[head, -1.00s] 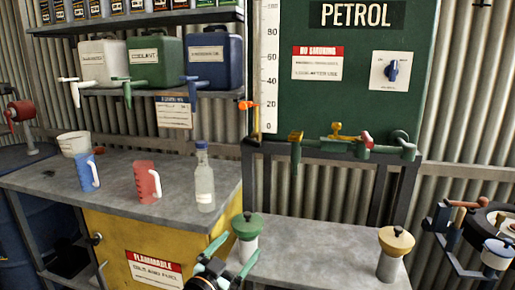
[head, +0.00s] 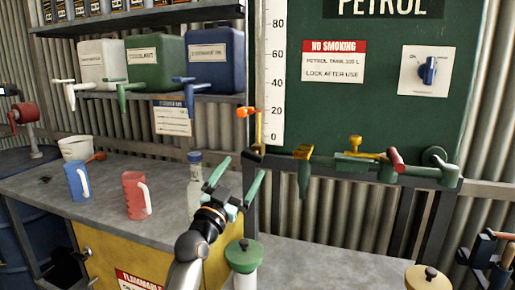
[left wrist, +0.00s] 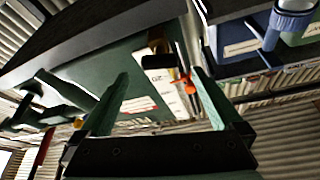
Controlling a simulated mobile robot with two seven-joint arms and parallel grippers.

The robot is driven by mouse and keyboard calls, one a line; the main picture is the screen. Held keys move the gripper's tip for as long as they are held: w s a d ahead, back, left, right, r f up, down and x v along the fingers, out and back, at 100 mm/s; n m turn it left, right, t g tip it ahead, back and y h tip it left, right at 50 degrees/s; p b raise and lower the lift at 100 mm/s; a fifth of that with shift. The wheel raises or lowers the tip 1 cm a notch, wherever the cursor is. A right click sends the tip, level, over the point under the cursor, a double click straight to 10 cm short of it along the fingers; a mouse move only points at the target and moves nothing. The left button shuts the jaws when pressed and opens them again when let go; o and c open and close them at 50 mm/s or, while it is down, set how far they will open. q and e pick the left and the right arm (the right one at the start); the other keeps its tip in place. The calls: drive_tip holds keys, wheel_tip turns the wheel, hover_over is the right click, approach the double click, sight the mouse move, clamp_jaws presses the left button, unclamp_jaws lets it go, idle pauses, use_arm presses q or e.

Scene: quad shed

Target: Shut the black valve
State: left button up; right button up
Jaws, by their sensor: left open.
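The green petrol tank (head: 400,105) stands on a dark frame, with a pipe of fittings under it.
A clear bottle (head: 195,180) stands on the bench, partly hidden by my left gripper. A red jug (head: 137,196) and blue jug (head: 78,181) stand further left. Below are a green-lidded container (head: 243,258) and a yellow-lidded one (head: 428,280). Shelf canisters with taps hang left.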

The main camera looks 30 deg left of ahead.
sight(254, 152)
use_arm(q)
drive_tip(key=x, duration=0.9)
drive_tip(key=shift+w+p, duration=0.25)
drive_tip(key=shift+p, duration=0.1)
use_arm(e)
drive_tip(key=shift+d+r, duration=0.2)
drive_tip(key=shift+d, duration=0.15)
use_arm(q)
drive_tip(key=shift+c, duration=0.2)
drive_tip(key=c, duration=1.3)
drive_tip(key=shift+a+r+n+y+p, duration=0.15)
drive_tip(key=shift+n+y+p, duration=0.35)
drive_tip(key=shift+n+p, duration=0.55)
drive_tip(key=shift+n+y+p, duration=0.4)
drive_tip(key=shift+n, duration=0.15)
drive_tip(key=shift+n+y+p, duration=0.4)
drive_tip(key=shift+n+p, duration=0.05)
drive_tip(key=shift+n, duration=0.35)
drive_tip(key=shift+s+a, duration=0.1)
use_arm(e)
drive_tip(key=r, duration=0.3)
drive_tip(key=shift+s+d, duration=0.25)
drive_tip(key=shift+d, duration=0.1)
drive_tip(key=shift+h, duration=0.3)
use_arm(q)
drive_tip(key=o, duration=1.3)
